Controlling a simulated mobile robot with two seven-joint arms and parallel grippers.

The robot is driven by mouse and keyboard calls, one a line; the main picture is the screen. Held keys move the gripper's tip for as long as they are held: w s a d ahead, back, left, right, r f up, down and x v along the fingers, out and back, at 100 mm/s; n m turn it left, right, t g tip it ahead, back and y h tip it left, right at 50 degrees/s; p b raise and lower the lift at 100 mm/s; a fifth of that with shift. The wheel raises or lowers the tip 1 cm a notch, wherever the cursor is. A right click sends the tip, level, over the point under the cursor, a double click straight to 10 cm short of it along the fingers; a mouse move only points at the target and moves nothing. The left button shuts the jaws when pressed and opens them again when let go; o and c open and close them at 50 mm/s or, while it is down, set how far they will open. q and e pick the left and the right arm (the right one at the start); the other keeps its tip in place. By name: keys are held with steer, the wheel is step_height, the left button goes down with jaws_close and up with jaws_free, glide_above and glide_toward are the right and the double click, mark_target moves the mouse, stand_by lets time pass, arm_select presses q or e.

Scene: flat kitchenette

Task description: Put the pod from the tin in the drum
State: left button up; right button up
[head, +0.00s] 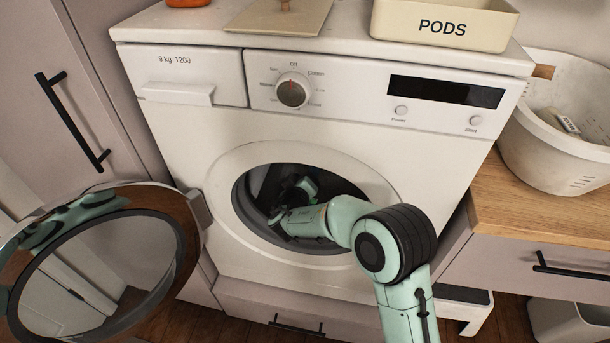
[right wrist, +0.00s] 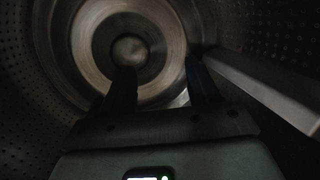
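The tin (head: 445,22), a cream box marked PODS, stands open on top of the washing machine at the right; its inside is barely visible. The drum (head: 262,187) is behind the round opening, and the door (head: 185,235) is swung open to the left. My right arm reaches through the opening. In the right wrist view my right gripper (right wrist: 161,82) is inside the drum, fingers apart, facing the drum's back wall (right wrist: 128,48). I see no pod between the fingers or on the visible drum wall. My left gripper is not in view.
A white laundry basket (head: 560,130) stands on the wooden counter (head: 535,215) at right. The open door takes up the lower left. A drum paddle (right wrist: 265,85) runs along the right.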

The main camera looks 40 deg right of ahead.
steer(key=v, duration=1.3)
steer(key=shift+s+a, duration=0.2)
